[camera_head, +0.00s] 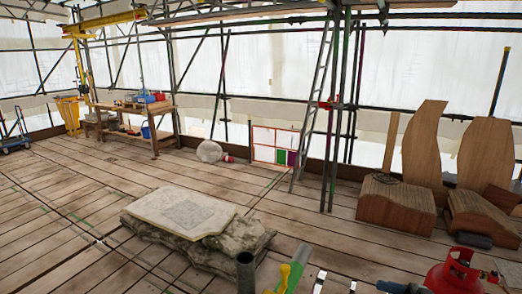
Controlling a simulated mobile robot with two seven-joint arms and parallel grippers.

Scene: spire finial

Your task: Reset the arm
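Neither of my arms can be made out in the head view, and no gripper fingers can be told for sure. Small silver and dark pieces (320,282) show at the bottom edge, cut off by the frame; I cannot tell what they are. The task names no object besides the arm.
A pale slab (165,208) lies on a rough stone block (245,245) on the plank floor. A dark tube (245,272) and a red gas cylinder (455,272) stand close in front. A workbench (150,115), ladder (312,105) and wooden forms (397,203) stand farther back.

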